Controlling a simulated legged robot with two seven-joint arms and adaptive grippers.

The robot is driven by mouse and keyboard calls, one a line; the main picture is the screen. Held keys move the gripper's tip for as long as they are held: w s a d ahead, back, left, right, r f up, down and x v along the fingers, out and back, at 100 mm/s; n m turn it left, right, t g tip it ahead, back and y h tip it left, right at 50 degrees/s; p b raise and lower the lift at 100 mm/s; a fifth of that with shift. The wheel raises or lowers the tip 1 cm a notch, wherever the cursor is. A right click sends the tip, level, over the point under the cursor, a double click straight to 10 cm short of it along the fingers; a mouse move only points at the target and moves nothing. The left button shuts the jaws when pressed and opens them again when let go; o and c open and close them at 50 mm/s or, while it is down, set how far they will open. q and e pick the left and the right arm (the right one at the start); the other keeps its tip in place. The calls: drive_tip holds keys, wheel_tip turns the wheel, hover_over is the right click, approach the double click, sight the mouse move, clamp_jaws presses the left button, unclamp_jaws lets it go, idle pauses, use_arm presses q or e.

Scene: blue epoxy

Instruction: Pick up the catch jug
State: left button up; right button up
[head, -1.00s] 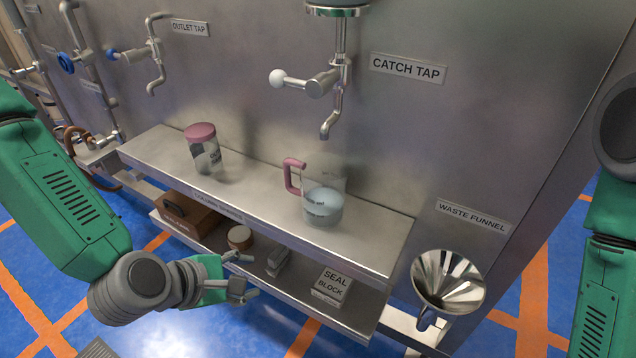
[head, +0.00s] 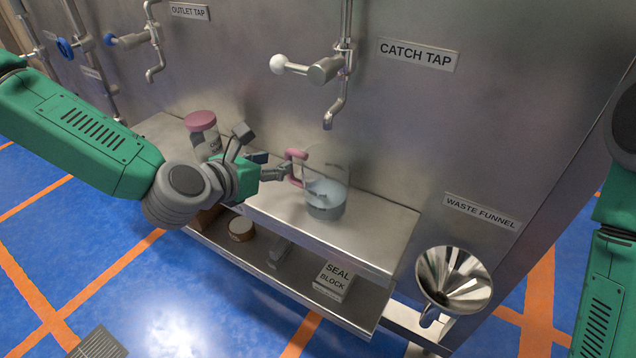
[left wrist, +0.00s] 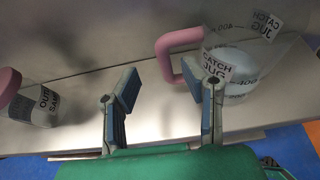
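The catch jug (head: 327,197) is a clear beaker with a pink handle and pale blue liquid. It stands upright on the upper steel shelf below the catch tap, its handle facing left. My left gripper (head: 261,153) is open and empty, just left of the handle. In the left wrist view, the jug (left wrist: 240,72) is at upper right. Its handle shows beyond my left gripper (left wrist: 159,84), between the two fingertips in the picture, with one finger overlapping the jug. I cannot tell whether a finger touches the handle. My right gripper is out of view.
A pink-lidded sample jar (head: 202,122) stands left on the shelf, close behind my left gripper. The catch tap (head: 333,110) hangs above the jug. The lower shelf holds a seal block (head: 334,279) and a round lidded item (head: 241,229). A waste funnel (head: 452,278) is at right.

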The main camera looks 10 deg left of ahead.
sight(290, 179)
use_arm(q)
drive_tip(key=x, duration=0.5)
drive_tip(key=shift+d+f, duration=0.15)
drive_tip(key=shift+d, duration=0.05)
clamp_jaws()
